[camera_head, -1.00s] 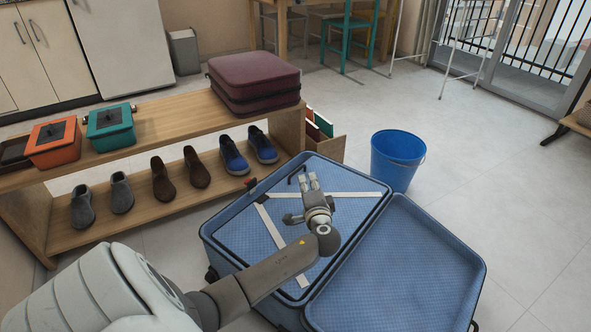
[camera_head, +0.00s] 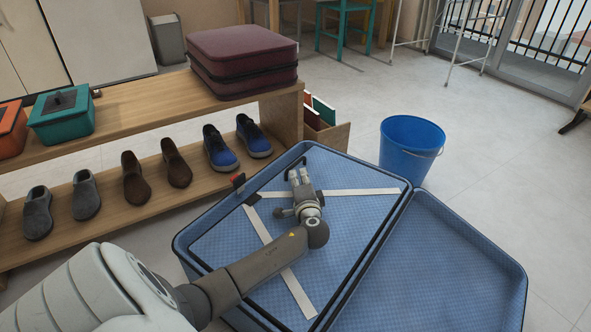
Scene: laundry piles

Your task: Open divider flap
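A blue suitcase (camera_head: 428,283) lies open on the floor, its lid half folded out to the right. Its left half is covered by a blue divider flap (camera_head: 350,237) with a dark edge and white crossing straps (camera_head: 352,192). My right gripper is not in view.
A wooden bench (camera_head: 138,102) at the left carries a maroon case (camera_head: 243,62) and a teal box (camera_head: 62,117), with several shoes on its lower shelf. A blue bucket (camera_head: 409,150) stands just behind the suitcase. The floor at the right is clear.

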